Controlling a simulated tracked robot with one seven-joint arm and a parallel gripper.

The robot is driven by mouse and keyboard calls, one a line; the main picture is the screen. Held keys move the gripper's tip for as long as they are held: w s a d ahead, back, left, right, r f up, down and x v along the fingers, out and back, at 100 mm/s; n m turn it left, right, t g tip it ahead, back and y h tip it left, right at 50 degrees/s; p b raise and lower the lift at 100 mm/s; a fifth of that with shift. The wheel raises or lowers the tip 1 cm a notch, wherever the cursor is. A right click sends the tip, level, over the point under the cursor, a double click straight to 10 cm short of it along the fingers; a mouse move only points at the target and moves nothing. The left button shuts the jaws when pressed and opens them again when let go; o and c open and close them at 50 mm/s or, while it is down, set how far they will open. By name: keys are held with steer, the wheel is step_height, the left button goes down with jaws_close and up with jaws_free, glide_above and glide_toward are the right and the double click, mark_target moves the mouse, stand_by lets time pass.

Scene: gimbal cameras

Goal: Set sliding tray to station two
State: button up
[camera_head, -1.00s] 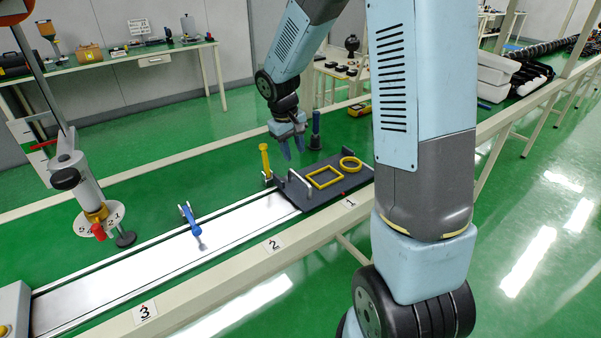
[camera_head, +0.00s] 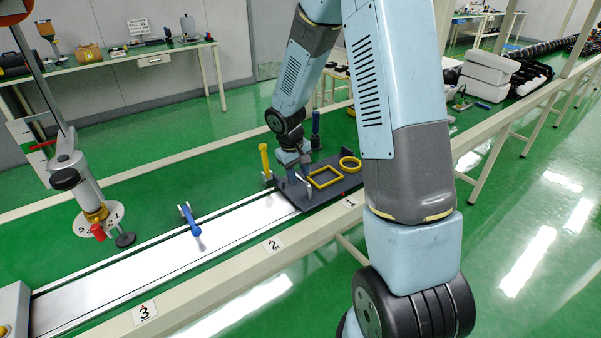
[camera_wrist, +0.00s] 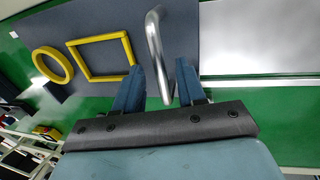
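The sliding tray (camera_head: 318,198) is a dark plate on the metal track, beside the label "1" (camera_head: 350,202). It carries a yellow square frame (camera_head: 313,181) and a yellow ring (camera_head: 350,157). Its metal handle (camera_head: 304,184) stands at its left end and also shows in the wrist view (camera_wrist: 153,45). My gripper (camera_head: 298,172) is low over that end. In the wrist view my gripper (camera_wrist: 160,66) is open, its blue fingers on either side of the handle, with gaps visible. The label "2" (camera_head: 273,244) lies further left along the front rail.
The track (camera_head: 150,255) left of the tray looks bare. A blue lever (camera_head: 190,217) stands at its far edge by station two, a yellow one (camera_head: 264,160) near the tray's left end and a dark one (camera_head: 315,125) behind the tray. The label "3" (camera_head: 144,312) is at lower left.

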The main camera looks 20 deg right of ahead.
jaws_close()
steer(key=shift+d, duration=0.1)
stand_by(0.4)
